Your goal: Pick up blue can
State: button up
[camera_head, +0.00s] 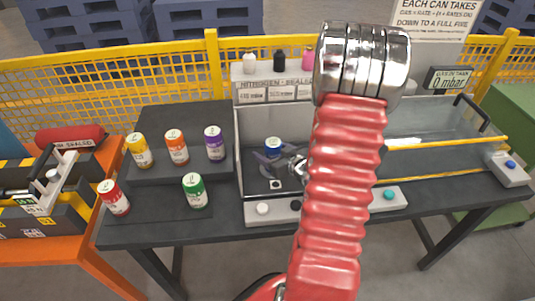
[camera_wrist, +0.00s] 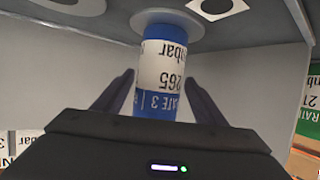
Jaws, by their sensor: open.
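The blue can (camera_head: 273,146) has a white label band and stands inside the grey open-topped tank in the middle of the bench. In the wrist view the blue can (camera_wrist: 162,75) shows close up, on a pale round disc (camera_wrist: 167,28), its label upside down. My gripper (camera_wrist: 160,85) is open, with one dark finger on each side of the can and gaps showing at both sides. In the head view my gripper (camera_head: 273,162) is at the can, partly hiding its lower part. My red arm covers the middle of the tank.
Yellow (camera_head: 139,151), orange (camera_head: 176,147) and purple (camera_head: 214,143) cans stand on a dark step left of the tank. Red (camera_head: 115,198) and green (camera_head: 195,191) cans stand before it. The tank's front ledge (camera_head: 256,217) carries coloured knobs. A yellow mesh fence (camera_head: 150,83) runs behind.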

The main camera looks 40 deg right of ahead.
jog(key=shift+w+d+f, duration=0.2)
jog(key=shift+w+f, duration=0.05)
jog(key=shift+w, duration=0.2)
jog(key=shift+w+d+f, duration=0.2)
jog(key=shift+w, duration=0.25)
jog(key=shift+a, duration=0.1)
jog(key=c, duration=1.5)
jog(key=shift+r, duration=0.1)
notch_tip(320, 180, up, 10)
dwell(0.4)
